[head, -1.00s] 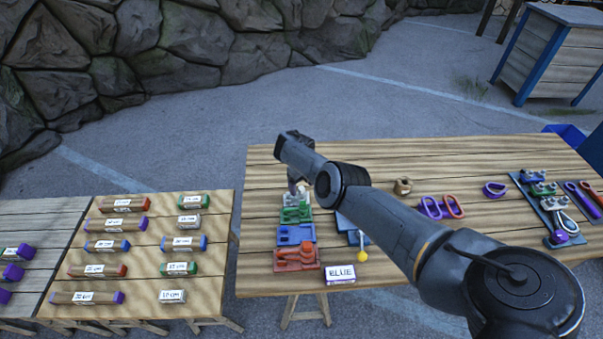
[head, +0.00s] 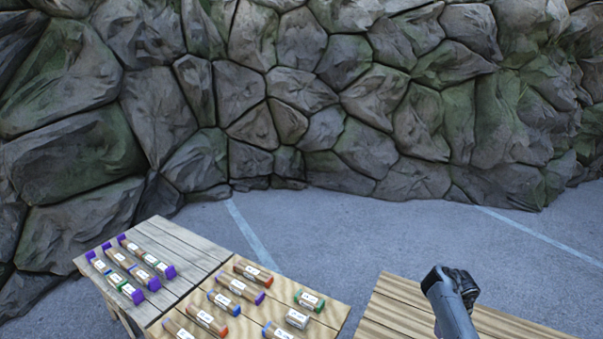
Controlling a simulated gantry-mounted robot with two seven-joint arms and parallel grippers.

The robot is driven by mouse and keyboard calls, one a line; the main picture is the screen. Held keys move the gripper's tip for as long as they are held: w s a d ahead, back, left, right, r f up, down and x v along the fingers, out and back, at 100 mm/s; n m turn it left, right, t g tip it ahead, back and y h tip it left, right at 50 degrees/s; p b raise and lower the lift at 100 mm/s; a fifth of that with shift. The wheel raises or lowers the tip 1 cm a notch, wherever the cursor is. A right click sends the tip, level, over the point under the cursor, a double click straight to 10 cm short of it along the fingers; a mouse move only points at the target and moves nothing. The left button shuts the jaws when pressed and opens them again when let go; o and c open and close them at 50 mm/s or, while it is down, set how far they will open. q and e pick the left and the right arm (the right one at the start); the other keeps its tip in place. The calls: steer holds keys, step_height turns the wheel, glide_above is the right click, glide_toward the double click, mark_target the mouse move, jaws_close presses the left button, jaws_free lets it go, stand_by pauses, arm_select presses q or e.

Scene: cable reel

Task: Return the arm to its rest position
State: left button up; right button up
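One of my arms (head: 450,305) reaches up into the bottom right of the head view, over the table at the right (head: 400,307). Only its dark upper end and a grey link show. Its gripper fingers cannot be made out, so I cannot tell whether it holds anything. The arm comes in from the lower right, which fits my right arm. My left arm and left gripper are out of view.
A middle table (head: 333,312) bears several labelled rolls with coloured ends. A greyer table (head: 195,240) at left bears several purple-ended rolls. Open pavement (head: 340,230) and a stone wall (head: 300,100) lie behind.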

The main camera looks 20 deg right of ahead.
steer(key=s+a+f+n+t, duration=0.1)
steer(key=s+a+n, duration=0.4)
steer(key=a+n, duration=0.65)
steer(key=s+a+n+t, duration=0.1)
steer(key=s+a+n, duration=0.4)
steer(key=a+n, duration=0.65)
steer(key=s+a+f+n+t, duration=0.15)
steer(key=s+a+n, duration=0.35)
steer(key=a+n, duration=0.65)
steer(key=s+a+r+n+y, duration=0.2)
steer(key=s+a+r+n, duration=0.2)
steer(key=s+a, duration=0.35)
step_height(320, 180, up, 16)
steer(key=a+p, duration=0.1)
steer(key=p, duration=1.3)
steer(key=shift+s+a+f+p, duration=0.2)
steer(key=shift+a+p, duration=0.05)
steer(key=shift+p, duration=0.1)
steer(key=shift+n, duration=0.25)
